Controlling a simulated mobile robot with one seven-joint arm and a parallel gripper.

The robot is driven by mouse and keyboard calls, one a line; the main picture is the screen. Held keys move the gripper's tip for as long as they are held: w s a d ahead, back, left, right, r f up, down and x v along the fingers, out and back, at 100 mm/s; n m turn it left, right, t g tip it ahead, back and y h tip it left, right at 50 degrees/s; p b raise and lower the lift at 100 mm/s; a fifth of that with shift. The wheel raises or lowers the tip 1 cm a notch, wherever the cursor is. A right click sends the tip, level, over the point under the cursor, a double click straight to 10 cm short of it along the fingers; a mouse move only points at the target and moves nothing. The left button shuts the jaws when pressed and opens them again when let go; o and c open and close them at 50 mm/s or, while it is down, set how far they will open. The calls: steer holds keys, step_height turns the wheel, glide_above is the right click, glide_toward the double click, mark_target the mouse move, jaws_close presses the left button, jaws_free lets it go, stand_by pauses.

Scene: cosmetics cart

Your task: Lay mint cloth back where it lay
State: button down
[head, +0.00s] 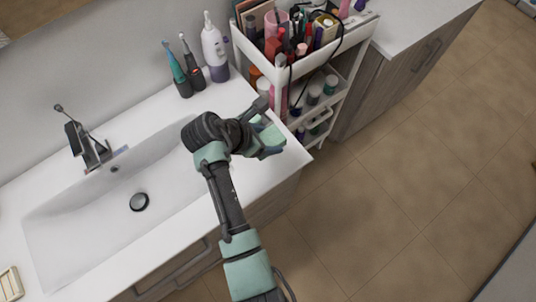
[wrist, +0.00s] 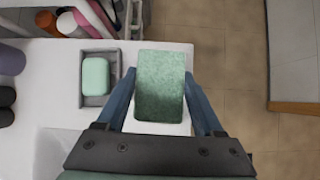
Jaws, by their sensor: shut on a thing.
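The mint cloth (wrist: 160,86) is a folded, speckled green rectangular block. In the wrist view it sits between the two blue fingers of my gripper (wrist: 159,92), which is shut on it. In the head view the cloth (head: 273,136) shows at the end of my arm, near the right front corner of the white counter, with my gripper (head: 264,145) partly hidden by the wrist. In the wrist view the counter lies beneath the cloth; whether they touch cannot be told.
A pale mint soap (wrist: 95,76) lies in a grey dish (wrist: 88,101) just left of the cloth. A white cart (head: 342,92) with cosmetics stands behind the counter's right end. Electric toothbrushes (head: 191,62) and a purple-white flosser (head: 214,50) stand at the back. The basin (head: 90,225) is left.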

mark_target(267, 159)
step_height(267, 159, down, 9)
steer(key=shift+f, duration=0.15)
stand_by(0.4)
jaws_free()
